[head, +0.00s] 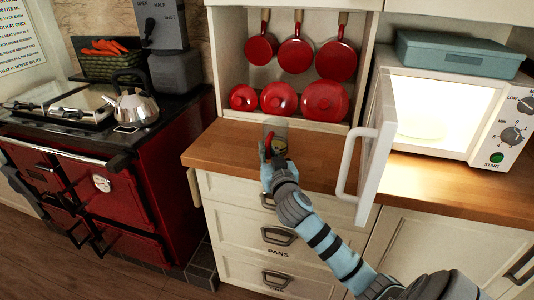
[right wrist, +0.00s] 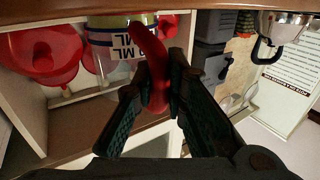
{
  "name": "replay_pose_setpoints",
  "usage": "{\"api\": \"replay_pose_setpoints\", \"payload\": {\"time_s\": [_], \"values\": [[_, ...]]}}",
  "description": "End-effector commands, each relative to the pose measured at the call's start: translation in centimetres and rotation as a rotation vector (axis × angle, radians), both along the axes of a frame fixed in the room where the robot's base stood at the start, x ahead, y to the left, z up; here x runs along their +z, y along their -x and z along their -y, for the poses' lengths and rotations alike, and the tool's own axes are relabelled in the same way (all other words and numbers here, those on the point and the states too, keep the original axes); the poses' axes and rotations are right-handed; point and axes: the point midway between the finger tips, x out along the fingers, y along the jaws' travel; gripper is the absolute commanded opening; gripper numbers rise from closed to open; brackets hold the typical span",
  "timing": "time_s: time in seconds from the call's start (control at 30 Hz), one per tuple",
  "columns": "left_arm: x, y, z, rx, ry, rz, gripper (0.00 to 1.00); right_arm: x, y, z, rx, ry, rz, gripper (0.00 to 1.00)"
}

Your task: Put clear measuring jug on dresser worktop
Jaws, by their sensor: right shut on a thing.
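The clear measuring jug (head: 274,128) is at the dresser, above or on the front part of the wooden dresser worktop (head: 222,148). In the right wrist view, which is upside down, the jug (right wrist: 108,40) shows ML marks and a red handle (right wrist: 153,75). My right gripper (head: 272,156) is shut on this handle; its two dark fingers (right wrist: 158,88) lie on either side of it. I cannot tell whether the jug's base touches the worktop. My left gripper is not in view.
Red lidded pots (head: 278,98) stand at the back of the worktop under hanging red pans (head: 296,55). A lit microwave (head: 450,110) stands right, its open door (head: 372,140) jutting forward beside my right arm. A red range (head: 120,205) with a kettle (head: 132,104) is left. Worktop left of the jug is clear.

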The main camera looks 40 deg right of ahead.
Motion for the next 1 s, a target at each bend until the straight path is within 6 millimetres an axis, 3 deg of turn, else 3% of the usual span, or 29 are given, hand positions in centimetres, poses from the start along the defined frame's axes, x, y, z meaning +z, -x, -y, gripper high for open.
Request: {"api": "replay_pose_setpoints", "payload": {"time_s": [0.07, 0.1, 0.23, 0.63, 0.77, 1.0], "values": [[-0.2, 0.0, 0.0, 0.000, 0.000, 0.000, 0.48, -0.2, 0.0, 0.0, 0.000, 0.001, 0.002, 0.00], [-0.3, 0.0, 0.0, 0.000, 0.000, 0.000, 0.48, -0.3, 0.0, 0.0, 0.000, 0.000, 0.000, 0.14], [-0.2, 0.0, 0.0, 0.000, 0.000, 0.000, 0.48, -0.2, 0.0, 0.0, 0.000, 0.000, 0.000, 0.33], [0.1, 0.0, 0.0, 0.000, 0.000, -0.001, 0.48, 0.1, 0.5, -0.3, 0.001, 0.002, -0.001, 0.33], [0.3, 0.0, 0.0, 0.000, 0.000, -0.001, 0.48, 0.1, 2.8, -1.3, 0.001, 0.001, -0.003, 0.33], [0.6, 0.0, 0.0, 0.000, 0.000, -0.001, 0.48, 0.0, 8.7, -3.9, 0.001, -0.002, -0.001, 0.33]]}}
